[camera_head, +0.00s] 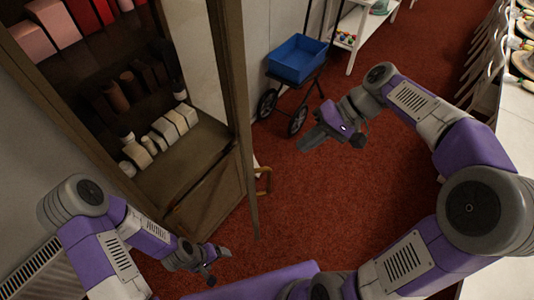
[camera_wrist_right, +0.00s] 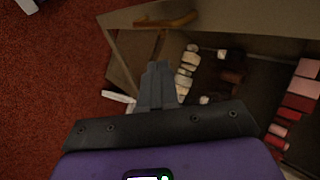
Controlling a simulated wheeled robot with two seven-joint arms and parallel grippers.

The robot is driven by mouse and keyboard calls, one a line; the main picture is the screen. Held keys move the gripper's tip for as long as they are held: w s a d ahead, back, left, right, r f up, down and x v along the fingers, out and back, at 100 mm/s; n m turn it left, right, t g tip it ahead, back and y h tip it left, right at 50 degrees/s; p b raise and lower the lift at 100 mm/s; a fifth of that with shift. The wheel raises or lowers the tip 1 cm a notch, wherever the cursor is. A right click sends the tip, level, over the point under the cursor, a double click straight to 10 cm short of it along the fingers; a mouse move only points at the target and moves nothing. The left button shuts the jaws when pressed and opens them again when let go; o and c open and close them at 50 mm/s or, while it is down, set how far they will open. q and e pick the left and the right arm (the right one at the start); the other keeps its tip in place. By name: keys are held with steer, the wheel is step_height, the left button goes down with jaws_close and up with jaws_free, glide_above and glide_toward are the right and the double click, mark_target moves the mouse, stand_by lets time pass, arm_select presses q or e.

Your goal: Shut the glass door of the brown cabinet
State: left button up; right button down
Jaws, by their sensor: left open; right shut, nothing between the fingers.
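The brown cabinet (camera_head: 205,180) stands at the left of the head view, its shelves visible. Its glass door (camera_head: 237,110) is open and swung out to the right, seen nearly edge-on. A wooden handle (camera_head: 264,182) is on the door's outer face; it also shows at the top of the right wrist view (camera_wrist_right: 165,20). My right gripper (camera_head: 306,142) is shut and empty, to the right of the door and apart from it. Its closed fingers (camera_wrist_right: 157,75) point towards the cabinet. My left gripper (camera_head: 218,262) is open and empty, near the cabinet's lower front.
Pink, red, brown and cream items (camera_head: 170,130) sit on the shelves. A black wheeled cart with a blue bin (camera_head: 297,60) stands behind the door. A white shelf (camera_head: 360,25) is at the back, a white table (camera_head: 515,110) at the right. Red carpet (camera_head: 340,200) is clear between.

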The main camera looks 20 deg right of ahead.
steer(key=s+r+n, duration=0.1)
steer(key=s+r, duration=0.3)
steer(key=r, duration=0.3)
steer(key=w+a+f, duration=0.1)
steer(key=a+f, duration=0.5)
steer(key=a, duration=0.5)
steer(key=shift+w+f+y, duration=0.15)
steer(key=shift+f+y, duration=0.25)
